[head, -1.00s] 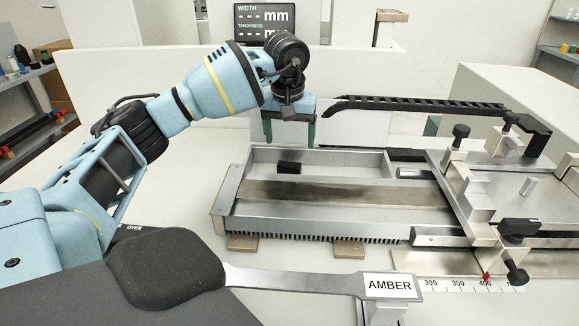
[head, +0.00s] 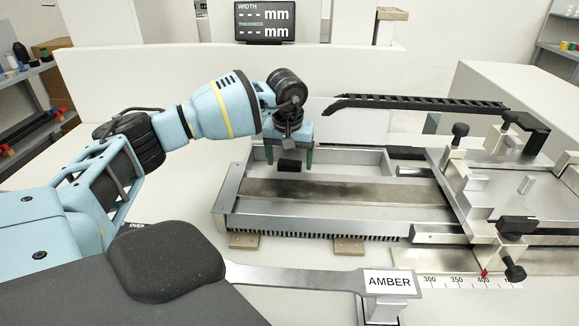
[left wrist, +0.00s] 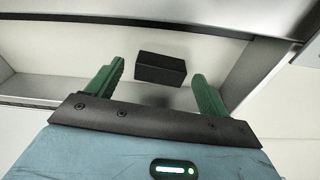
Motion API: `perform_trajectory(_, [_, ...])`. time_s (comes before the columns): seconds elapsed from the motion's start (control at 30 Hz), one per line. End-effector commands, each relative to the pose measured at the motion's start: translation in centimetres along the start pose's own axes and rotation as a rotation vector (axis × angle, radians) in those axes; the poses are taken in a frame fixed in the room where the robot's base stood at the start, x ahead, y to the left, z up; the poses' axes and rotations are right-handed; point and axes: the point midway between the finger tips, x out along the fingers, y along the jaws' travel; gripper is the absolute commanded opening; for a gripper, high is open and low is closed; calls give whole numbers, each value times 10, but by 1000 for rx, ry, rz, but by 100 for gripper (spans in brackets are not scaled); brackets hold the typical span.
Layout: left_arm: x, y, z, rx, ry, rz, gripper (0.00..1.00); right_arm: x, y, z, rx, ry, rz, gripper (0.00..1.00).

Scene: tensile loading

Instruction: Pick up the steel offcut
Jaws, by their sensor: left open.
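A small dark block, which looks like the steel offcut (head: 289,166), lies in the back channel of the metal machine bed. It also shows in the left wrist view (left wrist: 160,69), where it lies between and just beyond the green fingers. My left gripper (head: 289,169) points down with its two fingers open, one on each side of the block as the head camera sees it. In the left wrist view the gripper (left wrist: 157,72) is empty, with gaps on both sides of the block. I cannot tell the exact height of the fingertips. My right gripper is not in view.
The channel's metal walls (head: 345,157) stand close around the block. A black cable chain (head: 420,104) runs behind. Clamps with black knobs (head: 461,130) stand at the right. A stand labelled AMBER (head: 390,283) is in front. A display (head: 264,22) stands at the back.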

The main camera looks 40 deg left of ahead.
Motion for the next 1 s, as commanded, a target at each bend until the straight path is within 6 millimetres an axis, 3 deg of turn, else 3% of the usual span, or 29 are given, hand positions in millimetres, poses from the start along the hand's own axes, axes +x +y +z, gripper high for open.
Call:
perform_trajectory(0.1, [0,0,0,0,0,0,79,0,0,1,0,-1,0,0])
perform_trajectory(0.53, [-1,0,0,0,0,0,23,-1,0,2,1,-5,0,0])
perform_trajectory(0.8, [-4,1,-1,0,3,2,22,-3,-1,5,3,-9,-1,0])
perform_trajectory(1.0, [-31,1,-6,-1,5,4,22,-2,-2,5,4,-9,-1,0])
